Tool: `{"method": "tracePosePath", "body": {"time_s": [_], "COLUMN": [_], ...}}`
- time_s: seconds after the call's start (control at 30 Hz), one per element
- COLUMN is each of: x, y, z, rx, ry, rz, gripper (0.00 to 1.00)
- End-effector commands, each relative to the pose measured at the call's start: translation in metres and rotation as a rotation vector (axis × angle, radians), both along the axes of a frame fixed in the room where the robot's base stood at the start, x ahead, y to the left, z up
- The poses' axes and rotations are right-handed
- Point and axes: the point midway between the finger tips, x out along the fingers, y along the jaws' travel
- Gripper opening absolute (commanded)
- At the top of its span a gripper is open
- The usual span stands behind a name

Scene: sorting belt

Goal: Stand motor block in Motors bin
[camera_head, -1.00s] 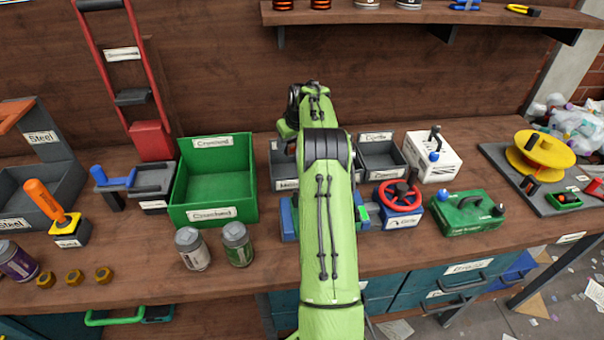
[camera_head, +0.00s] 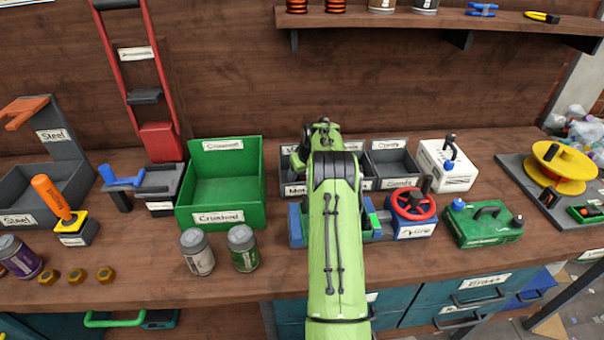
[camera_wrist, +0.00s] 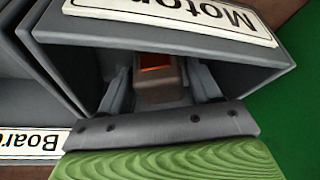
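The Motors bin (camera_head: 296,188) is a dark grey box on the bench, right of the green bin and partly hidden by my arm. In the wrist view its grey wall (camera_wrist: 243,78) and "Motor" label fill the upper part. My gripper (camera_wrist: 159,80) has its two fingers reaching into this bin. A brownish-grey block with an orange-red face, seemingly the motor block (camera_wrist: 159,92), sits between the fingers. The fingers lie close on either side; I cannot tell whether they press on it. Whether it rests on the bin floor is not clear. The head view hides the gripper behind my arm.
A green bin (camera_head: 258,190) stands left of the Motors bin. Another grey bin (camera_head: 396,165) is to its right. A blue vise with a red wheel (camera_head: 413,205) and a green case (camera_head: 483,225) sit in front. Two cans (camera_head: 197,252) stand near the front edge.

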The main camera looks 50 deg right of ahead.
Motion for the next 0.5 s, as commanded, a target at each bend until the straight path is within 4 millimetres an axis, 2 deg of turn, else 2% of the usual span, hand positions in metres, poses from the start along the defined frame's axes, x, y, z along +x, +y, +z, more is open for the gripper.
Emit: {"method": "tracePosePath", "body": {"time_s": [0.1, 0.33, 0.43, 0.5], "x": [0.0, 0.0, -0.002, -0.007], "y": [0.0, 0.0, 0.0, 0.001], "z": [0.0, 0.002, 0.012, 0.026], "rx": [0.0, 0.0, -0.003, -0.003], "ry": [0.0, -0.001, -0.002, -0.003], "rz": [0.0, 0.0, -0.001, -0.002], "gripper": [0.77, 0.77, 0.77, 0.77]}}
